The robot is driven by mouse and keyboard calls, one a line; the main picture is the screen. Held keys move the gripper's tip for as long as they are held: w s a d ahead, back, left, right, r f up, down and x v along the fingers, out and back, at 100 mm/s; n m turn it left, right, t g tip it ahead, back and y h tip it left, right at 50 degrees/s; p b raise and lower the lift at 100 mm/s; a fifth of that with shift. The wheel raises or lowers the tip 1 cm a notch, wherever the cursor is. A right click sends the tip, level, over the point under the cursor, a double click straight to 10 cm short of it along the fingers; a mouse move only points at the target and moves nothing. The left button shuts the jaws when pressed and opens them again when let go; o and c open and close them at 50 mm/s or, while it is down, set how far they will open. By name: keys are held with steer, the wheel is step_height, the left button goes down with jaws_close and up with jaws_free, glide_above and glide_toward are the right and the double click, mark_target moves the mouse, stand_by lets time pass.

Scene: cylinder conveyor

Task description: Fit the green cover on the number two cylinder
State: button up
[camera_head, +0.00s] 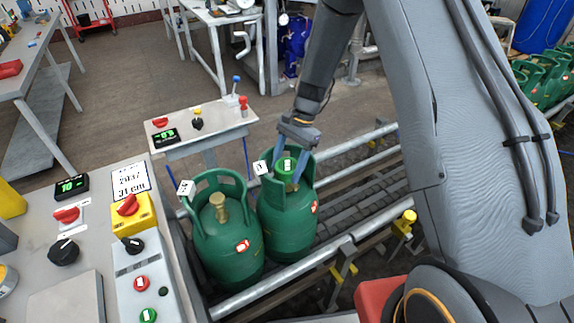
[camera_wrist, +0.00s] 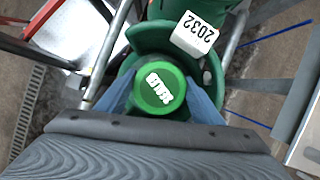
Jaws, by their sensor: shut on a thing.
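My gripper (camera_head: 289,167) has its blue fingers shut on the green cover (camera_head: 286,165). In the wrist view the round cover (camera_wrist: 160,90), with a white label on top, sits between my fingertips (camera_wrist: 161,95). Cover and fingertips are within the collar of the right green cylinder (camera_head: 288,220), over its valve area, which is hidden. I cannot tell whether the cover is seated. This cylinder carries a white tag (camera_head: 262,168), reading 2032 in the wrist view (camera_wrist: 194,33). The left green cylinder (camera_head: 228,240) stands beside it with its brass valve (camera_head: 219,207) bare; its tag is too small to read.
Both cylinders stand upright on the roller conveyor (camera_head: 345,188) between metal rails (camera_head: 300,268). A control desk (camera_head: 80,250) with knobs is at the left; a small panel table (camera_head: 200,134) stands behind. More green cylinders (camera_head: 545,78) are at the far right.

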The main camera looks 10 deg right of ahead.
mark_target(294, 161)
steer(key=shift+f, duration=0.45)
steer(key=o, duration=1.1)
steer(key=b+v, duration=0.2)
steer(key=v, duration=0.5)
steer(key=shift+w+d+r, duration=0.1)
steer(key=shift+d+r, duration=0.05)
steer(key=shift+r, duration=0.2)
steer(key=s+d+r+n+t+h, duration=0.1)
steer(key=s+d+r+n, duration=0.1)
steer(key=s, duration=0.5)
steer(key=s+d+r+n+t+h, duration=0.1)
steer(key=s+d+r+n, duration=0.2)
steer(key=s, duration=0.4)
steer(key=s+d+r+n+t+h, duration=0.1)
steer(key=s+d+r+n, duration=0.2)
steer(key=s, duration=0.4)
steer(key=shift+s+d+n+t+h, duration=0.35)
steer(key=shift+d+n, duration=0.3)
steer(key=shift+n, duration=0.55)
